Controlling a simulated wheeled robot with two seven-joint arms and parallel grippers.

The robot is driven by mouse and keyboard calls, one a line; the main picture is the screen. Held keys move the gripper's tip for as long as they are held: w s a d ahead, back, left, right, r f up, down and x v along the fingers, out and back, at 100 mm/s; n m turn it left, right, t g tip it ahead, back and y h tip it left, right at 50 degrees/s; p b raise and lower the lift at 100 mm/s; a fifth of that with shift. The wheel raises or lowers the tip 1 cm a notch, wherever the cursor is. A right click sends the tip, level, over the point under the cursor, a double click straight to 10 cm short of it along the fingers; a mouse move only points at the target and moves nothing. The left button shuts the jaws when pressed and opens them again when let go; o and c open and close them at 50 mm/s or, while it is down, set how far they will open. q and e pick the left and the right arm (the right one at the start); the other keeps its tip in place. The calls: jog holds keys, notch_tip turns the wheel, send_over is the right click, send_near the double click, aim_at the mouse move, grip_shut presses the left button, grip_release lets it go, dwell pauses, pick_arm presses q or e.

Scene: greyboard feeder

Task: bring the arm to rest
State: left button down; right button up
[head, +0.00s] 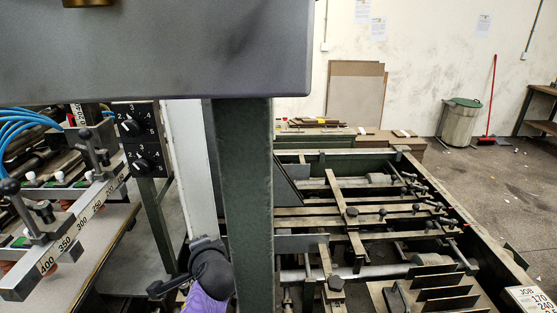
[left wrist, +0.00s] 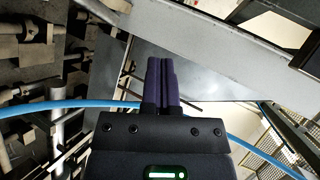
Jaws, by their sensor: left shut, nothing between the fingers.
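My left gripper (left wrist: 161,62) shows in the left wrist view, its two dark purple fingers pressed together with nothing between them. Its fingertips point toward a grey metal surface, and I cannot tell the distance. In the head view a small purple patch (head: 205,300) shows at the bottom edge, below a black rounded part (head: 212,270); I cannot tell whether it is my arm. My right gripper is in neither view.
A large grey panel (head: 150,50) and a green post (head: 245,190) block much of the head view. A scale bar (head: 75,232) with clamps and a knob box (head: 140,138) stand left. The feeder frame (head: 480,240) fills the right. A blue hose (left wrist: 60,106) crosses behind the gripper.

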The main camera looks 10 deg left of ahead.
pick_arm(q)
jog(key=s+d+f+n+g+h, duration=0.1)
jog(key=s+f, duration=0.1)
jog(key=s, duration=0.2)
jog(key=s+d+f+n+g+h, duration=0.1)
jog(key=s+d+f, duration=0.1)
jog(key=s+f, duration=0.1)
jog(key=s+d+f+n+g+h, duration=0.1)
jog(key=s+f+n+h, duration=0.1)
jog(key=s, duration=0.4)
jog(key=shift+d+f, duration=0.15)
jog(key=shift+d, duration=0.05)
jog(key=s+d+n+g+h, duration=0.2)
jog(key=s+d, duration=0.1)
jog(key=s, duration=0.4)
jog(key=s+d+n+g+h, duration=0.1)
jog(key=s+d+g+h, duration=0.2)
jog(key=s, duration=0.5)
notch_tip(320, 180, down, 28)
jog(key=s+f+b, duration=0.1)
jog(key=s+b, duration=0.2)
jog(key=b, duration=0.6)
jog(key=s+a+f+g+b, duration=0.1)
jog(key=s+f+b, duration=0.5)
jog(key=s+f, duration=0.6)
notch_tip(320, 180, down, 4)
jog(key=shift+s+a+f+y, duration=0.1)
jog(key=shift+s+a+y, duration=0.3)
jog(key=shift+a, duration=0.3)
